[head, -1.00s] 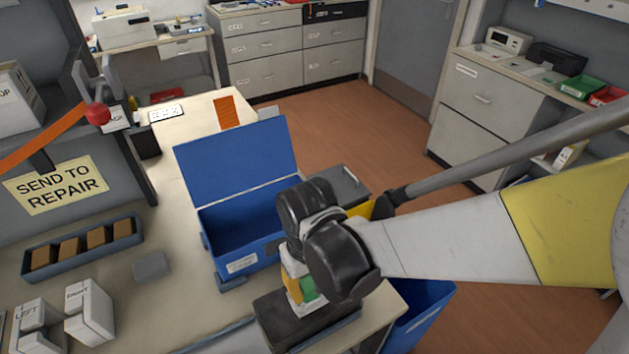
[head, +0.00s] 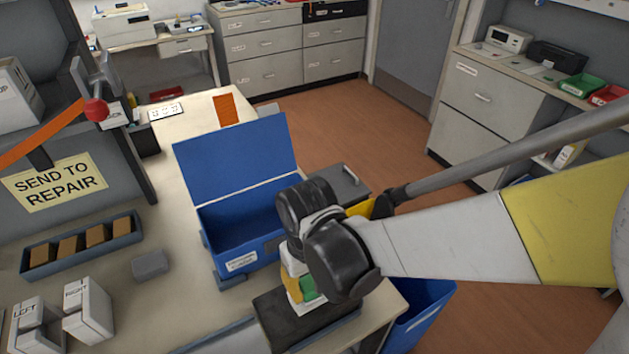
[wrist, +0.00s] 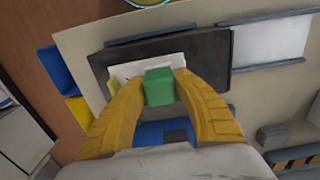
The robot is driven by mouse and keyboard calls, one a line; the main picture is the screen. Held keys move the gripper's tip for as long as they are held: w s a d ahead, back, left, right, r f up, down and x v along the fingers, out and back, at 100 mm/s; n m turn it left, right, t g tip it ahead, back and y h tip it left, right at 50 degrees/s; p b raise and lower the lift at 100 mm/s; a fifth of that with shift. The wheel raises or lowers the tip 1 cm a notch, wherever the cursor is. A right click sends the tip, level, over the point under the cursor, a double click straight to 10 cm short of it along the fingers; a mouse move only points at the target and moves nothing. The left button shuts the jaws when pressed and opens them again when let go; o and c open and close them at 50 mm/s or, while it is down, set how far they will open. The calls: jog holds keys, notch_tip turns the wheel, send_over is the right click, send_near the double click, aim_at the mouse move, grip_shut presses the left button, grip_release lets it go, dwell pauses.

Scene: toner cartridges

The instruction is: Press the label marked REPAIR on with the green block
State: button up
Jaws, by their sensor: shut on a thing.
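My gripper (wrist: 160,78) is shut on the green block (wrist: 159,87), with one yellow finger on each side of it. In the head view the green block (head: 309,288) shows partly behind my wrist, over the dark cartridge-like slab (head: 285,326) at the table's front edge. In the wrist view the dark slab (wrist: 205,50) lies beyond the block, and a white patch (wrist: 122,72), perhaps the label, shows around the block. Its lettering is not readable. I cannot tell whether the block touches it.
A blue box (head: 236,152) with a raised lid stands just behind the slab. A SEND TO REPAIR sign (head: 56,184), a tray of brown blocks (head: 130,238), a grey block (head: 150,264) and white LEFT and RIGHT holders (head: 88,310) are to the left. A blue bin (head: 425,308) is below the table edge.

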dwell(0.6)
jog(key=shift+r, duration=0.2)
grip_shut()
notch_tip(320, 180, up, 7)
jog(key=p, duration=0.5)
jog(key=shift+f+p, duration=0.15)
jog(key=shift+p, duration=0.25)
jog(key=shift+f, duration=0.1)
